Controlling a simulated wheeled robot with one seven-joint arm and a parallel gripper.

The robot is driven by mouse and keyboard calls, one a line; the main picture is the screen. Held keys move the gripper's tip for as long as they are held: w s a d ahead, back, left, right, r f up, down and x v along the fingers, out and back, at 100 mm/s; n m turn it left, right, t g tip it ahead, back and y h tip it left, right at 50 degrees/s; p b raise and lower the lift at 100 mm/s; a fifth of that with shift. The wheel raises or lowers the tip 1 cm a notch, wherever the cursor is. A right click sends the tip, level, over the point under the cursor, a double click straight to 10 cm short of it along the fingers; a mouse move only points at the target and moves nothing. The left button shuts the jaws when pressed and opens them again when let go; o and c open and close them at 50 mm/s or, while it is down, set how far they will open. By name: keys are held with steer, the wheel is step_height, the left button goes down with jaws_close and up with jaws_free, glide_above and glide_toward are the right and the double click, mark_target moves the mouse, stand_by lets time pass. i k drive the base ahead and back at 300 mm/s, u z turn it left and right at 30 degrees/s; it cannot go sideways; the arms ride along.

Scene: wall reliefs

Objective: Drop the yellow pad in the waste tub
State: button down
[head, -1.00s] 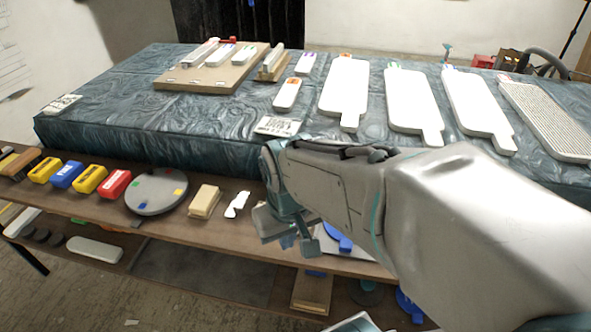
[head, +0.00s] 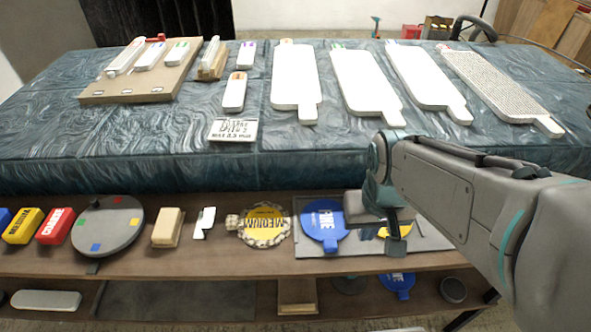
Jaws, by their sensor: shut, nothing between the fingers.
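A round yellow pad (head: 264,222) with a pale, ragged rim and dark lettering lies on the upper shelf below the blue-green bench. Another yellow piece (head: 398,231) shows partly behind my gripper, on a grey mat; its full shape is hidden. I cannot tell which one is the task's pad. My gripper (head: 394,238) points down over the mat's right part, to the right of a round blue pad (head: 324,222). It is shut and empty. No waste tub can be made out for certain; a small dark round cup (head: 453,290) stands on the lower shelf.
The upper shelf (head: 200,262) also holds a grey disc (head: 107,226) with coloured squares, a tan block (head: 168,227), and red and yellow blocks at left. White paddle-shaped boards (head: 294,80) lie on the bench (head: 180,130). Another blue pad (head: 397,285) is on the lower shelf.

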mark_target(263, 225)
steer(key=k, duration=0.65)
steer(key=u, duration=1.1)
steer(key=i, duration=0.5)
